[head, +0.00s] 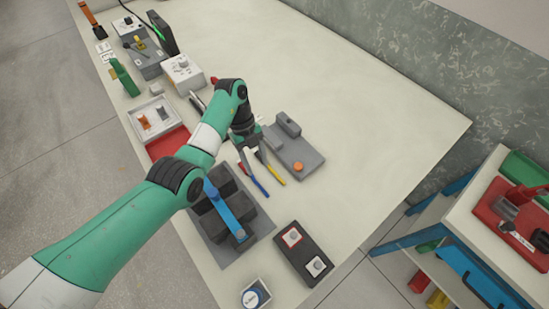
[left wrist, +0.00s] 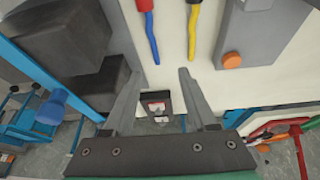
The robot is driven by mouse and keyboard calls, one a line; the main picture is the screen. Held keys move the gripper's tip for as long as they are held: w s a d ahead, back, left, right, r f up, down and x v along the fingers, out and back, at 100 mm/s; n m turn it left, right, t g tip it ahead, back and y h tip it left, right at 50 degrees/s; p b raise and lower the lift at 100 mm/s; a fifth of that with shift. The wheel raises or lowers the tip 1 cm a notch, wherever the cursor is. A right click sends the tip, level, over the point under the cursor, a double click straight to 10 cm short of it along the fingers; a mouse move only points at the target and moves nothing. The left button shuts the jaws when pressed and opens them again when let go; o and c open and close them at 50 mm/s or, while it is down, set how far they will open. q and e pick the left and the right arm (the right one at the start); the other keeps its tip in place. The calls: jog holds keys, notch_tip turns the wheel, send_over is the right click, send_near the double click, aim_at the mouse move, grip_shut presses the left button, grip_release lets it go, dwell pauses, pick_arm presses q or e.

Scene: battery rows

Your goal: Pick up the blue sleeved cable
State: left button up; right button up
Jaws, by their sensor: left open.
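A thin blue-ended piece with a red section, which may be the blue sleeved cable (head: 259,186), lies on the light table below my left gripper. Its blue end also shows in the left wrist view (left wrist: 153,45), near the top, beyond the fingertips. Beside it lies a similar piece with a yellow end (head: 274,175), also in the wrist view (left wrist: 193,35). The far ends of both pieces are hidden by the gripper or cut off. My right gripper is not in view.
A grey plate with an orange button (head: 299,167) lies right of the cables. Dark blocks under a blue bar (head: 226,208) stand nearer, and a dark box (head: 304,252) lies near the table edge. A red tray (head: 168,144) lies left. The table's right part is clear.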

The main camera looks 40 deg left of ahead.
pick_arm(q)
notch_tip(320, 180, up, 3)
jog(key=a, duration=0.2)
jog(key=b, duration=0.3)
send_over(258, 183)
jog(key=a, duration=0.2)
jog(key=shift+n, duration=0.3)
notch_tip(258, 183, down, 7)
jog(key=x, duration=0.1)
jog(key=b+x, duration=0.1)
jog(key=x, duration=0.1)
jog(key=b+x, duration=0.1)
jog(key=x, duration=0.1)
jog(key=shift+w+a+f, duration=0.15)
jog(key=shift+w, duration=0.05)
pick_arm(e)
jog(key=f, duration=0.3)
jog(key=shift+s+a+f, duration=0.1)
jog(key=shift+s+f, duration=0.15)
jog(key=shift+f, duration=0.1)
pick_arm(q)
jog(key=shift+c, duration=0.3)
grip_shut()
